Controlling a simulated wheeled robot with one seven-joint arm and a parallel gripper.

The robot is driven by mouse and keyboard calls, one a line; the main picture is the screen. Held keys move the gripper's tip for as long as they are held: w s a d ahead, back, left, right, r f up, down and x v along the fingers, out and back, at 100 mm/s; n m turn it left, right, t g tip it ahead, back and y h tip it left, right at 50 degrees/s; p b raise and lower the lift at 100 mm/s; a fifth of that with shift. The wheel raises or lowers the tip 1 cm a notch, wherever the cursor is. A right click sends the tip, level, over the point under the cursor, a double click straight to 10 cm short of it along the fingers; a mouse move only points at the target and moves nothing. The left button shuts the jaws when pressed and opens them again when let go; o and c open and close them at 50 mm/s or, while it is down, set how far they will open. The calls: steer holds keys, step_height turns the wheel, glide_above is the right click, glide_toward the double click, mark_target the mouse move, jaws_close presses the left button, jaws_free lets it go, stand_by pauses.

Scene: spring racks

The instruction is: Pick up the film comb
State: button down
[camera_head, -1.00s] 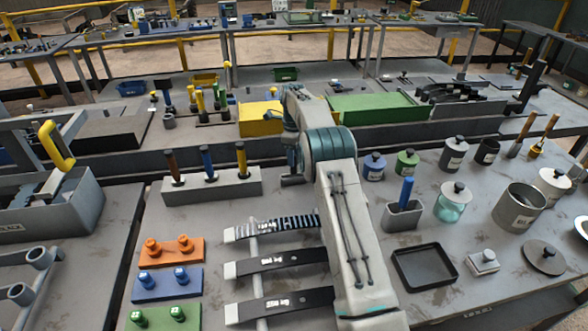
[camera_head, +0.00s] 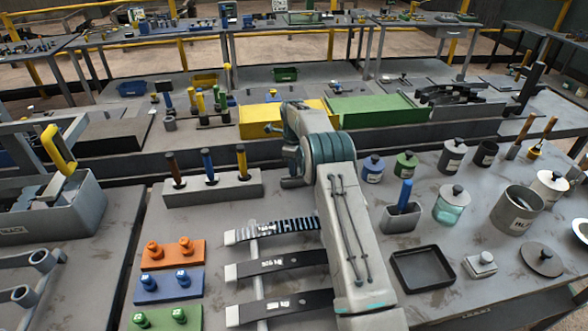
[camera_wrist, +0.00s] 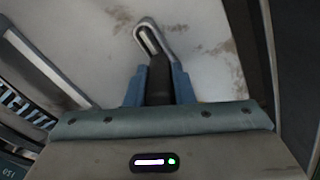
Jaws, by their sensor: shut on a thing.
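In the wrist view my gripper (camera_wrist: 158,86) has its two blue fingers closed on the dark handle of a slim tool, which I take to be the film comb (camera_wrist: 158,78). The tool's far end is a grey rounded head with a pale slot, pointing away from my palm over a pale, stained surface. I cannot tell whether it touches that surface. In the head view my arm hides most of the gripper and the held tool.
A grey block (camera_head: 213,188) holds three upright handled tools left of my arm. Dark labelled strips (camera_head: 282,263) lie on a rack below it. A shallow black tray (camera_head: 423,268), a grey cup (camera_head: 401,218) and several lidded jars stand to the right.

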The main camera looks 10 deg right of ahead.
steer(key=shift+r, duration=0.15)
steer(key=shift+r, duration=0.25)
step_height(320, 180, up, 3)
steer(key=shift+r+b, duration=0.2)
steer(key=shift+b, duration=0.7)
steer(key=s+d+r+b, duration=0.3)
steer(key=s+r, duration=0.3)
steer(key=s, duration=0.5)
steer(key=shift+d+r+b, duration=0.15)
steer(key=shift+r+b, duration=0.25)
steer(key=shift+b, duration=0.2)
steer(key=shift+s, duration=0.1)
